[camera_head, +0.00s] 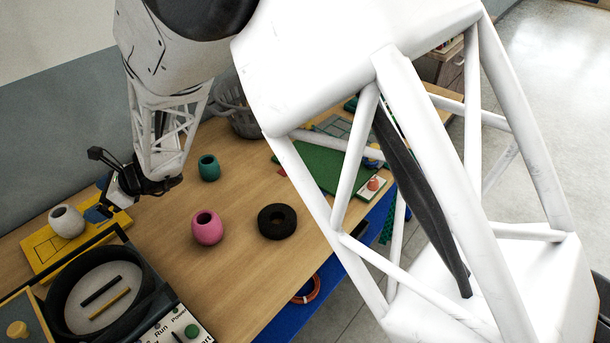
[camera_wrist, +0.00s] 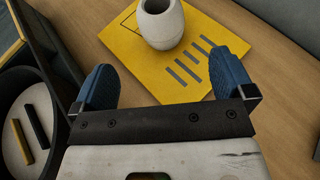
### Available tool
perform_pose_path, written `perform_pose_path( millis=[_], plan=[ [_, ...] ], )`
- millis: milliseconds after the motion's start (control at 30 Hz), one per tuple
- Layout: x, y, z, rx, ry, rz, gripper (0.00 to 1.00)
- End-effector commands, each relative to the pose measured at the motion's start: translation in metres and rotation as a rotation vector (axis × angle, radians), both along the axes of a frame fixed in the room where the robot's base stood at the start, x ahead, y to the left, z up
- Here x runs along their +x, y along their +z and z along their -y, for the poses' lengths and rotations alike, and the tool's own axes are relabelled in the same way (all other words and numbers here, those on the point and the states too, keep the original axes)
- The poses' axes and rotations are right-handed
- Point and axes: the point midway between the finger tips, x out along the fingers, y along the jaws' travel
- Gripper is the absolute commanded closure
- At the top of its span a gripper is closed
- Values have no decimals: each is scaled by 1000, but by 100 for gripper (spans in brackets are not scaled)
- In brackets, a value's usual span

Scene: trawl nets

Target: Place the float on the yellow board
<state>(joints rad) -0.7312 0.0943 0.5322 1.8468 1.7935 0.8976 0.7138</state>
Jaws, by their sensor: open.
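A white, barrel-shaped float (camera_head: 67,221) with a dark hole in its top stands upright on the yellow board (camera_head: 42,250) at the left of the table. In the wrist view the float (camera_wrist: 161,26) is on the yellow board (camera_wrist: 150,72), near its far edge. My gripper (camera_head: 108,207) is to the right of this float and apart from it. In the wrist view my gripper (camera_wrist: 165,80) is open, its blue fingers spread with nothing between them, and the float is beyond the fingertips. A pink float (camera_head: 207,227) and a teal one (camera_head: 209,167) stand on the bare table.
A black ring (camera_head: 277,221) lies right of the pink float. A round black container (camera_head: 65,312) holding a dark and a yellow bar is in front of the board. A wire basket (camera_head: 243,122) and a green board (camera_head: 310,165) are farther back. Bare wood is between them.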

Motion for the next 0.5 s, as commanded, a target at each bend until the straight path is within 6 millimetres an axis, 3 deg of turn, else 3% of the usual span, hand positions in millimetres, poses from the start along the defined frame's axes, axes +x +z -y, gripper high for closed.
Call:
perform_pose_path(
  millis=[267,367,500],
  plan=[
    [2,9,12,-5,14,31,0],
    [4,20,29,-15,39,75,0],
    [6,42,68,-42,92,177,0]
  ],
)
